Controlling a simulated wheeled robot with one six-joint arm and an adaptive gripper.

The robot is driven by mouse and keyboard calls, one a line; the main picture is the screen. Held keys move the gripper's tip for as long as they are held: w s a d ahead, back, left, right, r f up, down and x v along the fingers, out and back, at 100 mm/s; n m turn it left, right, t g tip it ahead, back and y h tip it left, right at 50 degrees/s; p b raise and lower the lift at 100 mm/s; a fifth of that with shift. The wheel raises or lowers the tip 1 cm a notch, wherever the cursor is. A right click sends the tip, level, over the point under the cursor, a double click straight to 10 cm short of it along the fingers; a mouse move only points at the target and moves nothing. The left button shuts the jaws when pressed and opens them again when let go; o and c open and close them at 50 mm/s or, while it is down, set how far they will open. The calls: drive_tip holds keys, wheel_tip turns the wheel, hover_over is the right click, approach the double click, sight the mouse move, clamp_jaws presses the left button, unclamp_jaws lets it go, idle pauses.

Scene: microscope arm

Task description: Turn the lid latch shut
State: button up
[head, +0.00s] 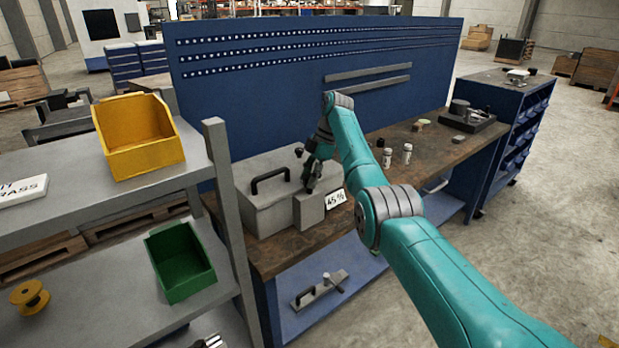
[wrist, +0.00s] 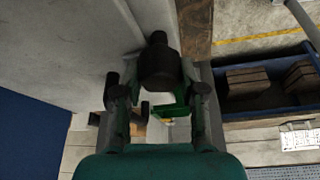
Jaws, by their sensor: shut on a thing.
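A grey metal box (head: 262,212) with a black handle (head: 270,178) on its lid stands at the left end of the workbench. A smaller grey block (head: 309,211) stands against its front. My gripper (head: 312,174) reaches down at the box's right side, its fingers partly hiding that area. In the wrist view, my gripper (wrist: 156,90) is shut on a dark round knob (wrist: 159,66), seemingly the lid latch, beside the grey box wall (wrist: 70,50). The latch's lever and its turn angle cannot be made out.
A card reading 45% (head: 336,198) stands right of the block. White-capped bottles (head: 407,154) and a dark fixture (head: 466,117) are farther right on the workbench (head: 440,160). A blue pegboard (head: 240,95) rises behind. A shelf with a yellow bin (head: 140,140) stands at left.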

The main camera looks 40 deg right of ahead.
drive_tip(key=o, duration=1.1)
drive_tip(key=shift+o, duration=0.2)
drive_tip(key=shift+r, duration=0.1)
drive_tip(key=v, duration=0.7)
drive_tip(key=shift+s+d, duration=0.1)
